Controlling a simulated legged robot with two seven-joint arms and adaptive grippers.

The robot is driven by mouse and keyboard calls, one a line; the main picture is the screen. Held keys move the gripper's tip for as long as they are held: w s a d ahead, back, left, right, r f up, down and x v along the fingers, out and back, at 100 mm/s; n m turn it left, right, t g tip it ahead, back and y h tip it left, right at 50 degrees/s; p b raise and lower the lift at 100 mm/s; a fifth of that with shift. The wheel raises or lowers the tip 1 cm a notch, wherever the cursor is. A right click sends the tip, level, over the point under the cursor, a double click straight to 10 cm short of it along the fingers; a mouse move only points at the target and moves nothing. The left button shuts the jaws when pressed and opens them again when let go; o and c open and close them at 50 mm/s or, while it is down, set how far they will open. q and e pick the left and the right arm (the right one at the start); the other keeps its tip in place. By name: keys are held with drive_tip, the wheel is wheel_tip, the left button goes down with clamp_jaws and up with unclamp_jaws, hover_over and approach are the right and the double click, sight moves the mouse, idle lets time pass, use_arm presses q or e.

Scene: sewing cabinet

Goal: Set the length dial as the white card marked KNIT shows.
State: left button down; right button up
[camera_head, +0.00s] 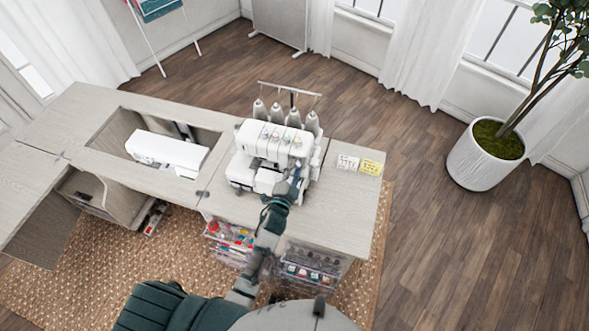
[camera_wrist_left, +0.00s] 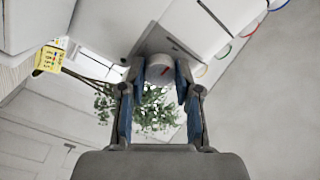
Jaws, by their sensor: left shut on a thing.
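The white sewing machine (camera_head: 272,150) with several thread cones stands on the cabinet top. My left gripper (camera_head: 296,178) is at the right side of the machine's front. In the wrist view its two blue-padded fingers are shut on a small pale round dial (camera_wrist_left: 160,70) with a red mark on its face. The dial's scale cannot be read. The white card (camera_head: 347,162) stands on the cabinet right of the machine, its print too small to read. A yellow card (camera_head: 371,167) stands beside it and shows in the wrist view (camera_wrist_left: 47,58). My right gripper is not in view.
The wooden cabinet top (camera_head: 335,215) is clear in front of the cards. A second white machine (camera_head: 165,150) sits in the recess at left. Clear drawers (camera_head: 308,267) with spools stand below. A potted plant (camera_head: 486,155) is on the floor at right.

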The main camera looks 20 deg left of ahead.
use_arm(q)
drive_tip(key=shift+s+f, duration=0.1)
drive_tip(key=shift+f, duration=0.3)
drive_tip(key=c, duration=0.8)
unclamp_jaws()
drive_tip(key=shift+r, duration=0.1)
drive_tip(key=shift+r, duration=0.1)
drive_tip(key=s, duration=1.1)
drive_tip(key=shift+s+a, duration=0.25)
drive_tip(key=shift+s, duration=0.15)
